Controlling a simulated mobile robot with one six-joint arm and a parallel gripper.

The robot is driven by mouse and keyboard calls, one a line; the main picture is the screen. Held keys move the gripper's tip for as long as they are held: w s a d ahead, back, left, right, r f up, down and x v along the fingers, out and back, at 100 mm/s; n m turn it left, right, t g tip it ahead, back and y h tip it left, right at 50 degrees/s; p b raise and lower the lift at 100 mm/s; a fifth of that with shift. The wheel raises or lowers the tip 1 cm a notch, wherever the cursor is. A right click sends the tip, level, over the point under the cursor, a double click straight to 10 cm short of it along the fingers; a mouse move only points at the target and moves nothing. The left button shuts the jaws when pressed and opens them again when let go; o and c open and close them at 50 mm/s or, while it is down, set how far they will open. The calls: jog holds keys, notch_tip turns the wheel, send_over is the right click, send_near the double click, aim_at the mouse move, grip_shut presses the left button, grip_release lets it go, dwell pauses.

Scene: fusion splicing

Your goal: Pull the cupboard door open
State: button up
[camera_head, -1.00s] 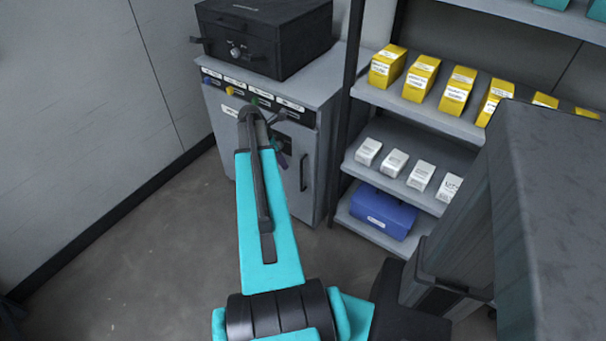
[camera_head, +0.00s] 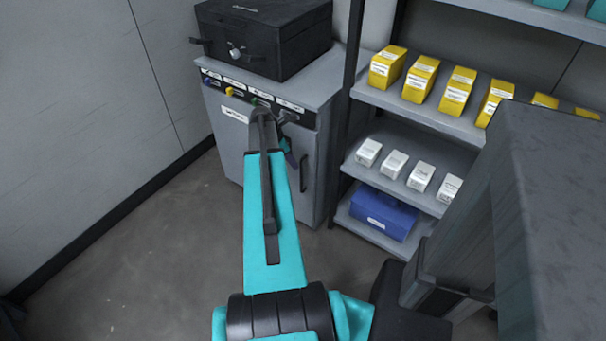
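The grey cupboard (camera_head: 231,145) stands against the back wall, left of the shelves. Its front door (camera_head: 313,150) looks shut, with a dark vertical handle (camera_head: 304,173) near its right edge. My teal arm reaches across the front of the cupboard and covers the middle of the door. My gripper (camera_head: 289,152) shows only in part beyond the end of the arm, just left of the handle. It looks apart from the handle, but its fingers are too small and covered to tell whether they are open.
A black case (camera_head: 290,40) sits on top of the cupboard. Labelled coloured knobs or hooks (camera_head: 229,91) line its upper front edge. Shelves (camera_head: 440,120) with yellow and white boxes and a blue bin (camera_head: 383,211) stand to the right. A dark grey block is near on the right. The floor at left is clear.

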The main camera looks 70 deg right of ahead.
jog(key=x, duration=1)
jog(key=shift+s+f, duration=0.15)
jog(key=shift+f, duration=0.25)
